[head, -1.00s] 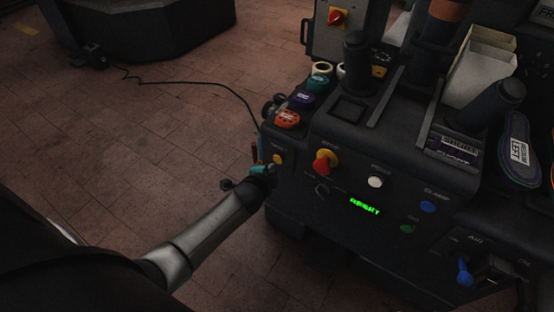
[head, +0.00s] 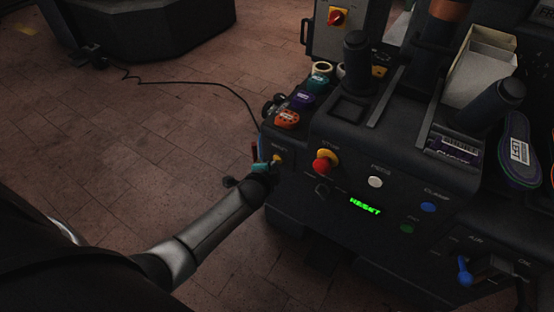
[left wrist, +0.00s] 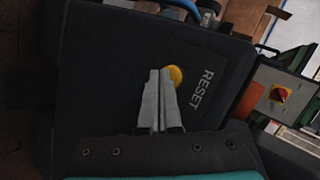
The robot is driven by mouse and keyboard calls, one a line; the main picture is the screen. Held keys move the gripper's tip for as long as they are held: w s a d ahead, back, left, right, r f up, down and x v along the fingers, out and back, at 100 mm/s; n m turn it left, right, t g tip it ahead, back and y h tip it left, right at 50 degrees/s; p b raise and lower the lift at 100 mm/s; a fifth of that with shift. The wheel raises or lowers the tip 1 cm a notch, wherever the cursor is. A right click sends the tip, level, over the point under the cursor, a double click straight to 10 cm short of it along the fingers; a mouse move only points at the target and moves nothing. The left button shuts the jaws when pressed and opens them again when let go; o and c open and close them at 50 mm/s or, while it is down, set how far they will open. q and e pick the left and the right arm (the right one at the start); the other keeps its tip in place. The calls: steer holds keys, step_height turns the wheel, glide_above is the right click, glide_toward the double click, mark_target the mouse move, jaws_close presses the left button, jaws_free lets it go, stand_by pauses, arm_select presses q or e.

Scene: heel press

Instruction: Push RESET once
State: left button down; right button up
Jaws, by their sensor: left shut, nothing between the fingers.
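The yellow RESET button (head: 278,158) is on the left of the dark press's front panel, with its label above it in the head view. My left gripper (head: 272,164) is shut and empty, with its tips right at the button. In the left wrist view the yellow button (left wrist: 176,75) shows beside and partly behind the shut fingertips (left wrist: 160,74), next to the white word RESET. I cannot tell whether the tips touch the button or whether it is pushed in. My right gripper is not in view.
A red knob with a yellow collar (head: 325,162), a white button (head: 376,182), a blue button (head: 428,207) and a green button (head: 407,229) share the panel. A green lit display (head: 364,206) sits below. Coloured rolls (head: 287,119) stand above.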

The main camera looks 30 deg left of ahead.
arm_select(q)
steer(key=shift+w, duration=0.4)
stand_by(0.4)
steer(key=shift+s, duration=0.1)
steer(key=shift+s+p, duration=0.45)
steer(key=shift+s, duration=0.35)
steer(key=shift+s, duration=0.1)
steer(key=s+p, duration=0.1)
steer(key=s, duration=0.1)
steer(key=s+p, duration=0.1)
steer(key=s, duration=0.1)
steer(key=shift+s+a, duration=0.2)
steer(key=shift+s, duration=0.2)
stand_by(0.5)
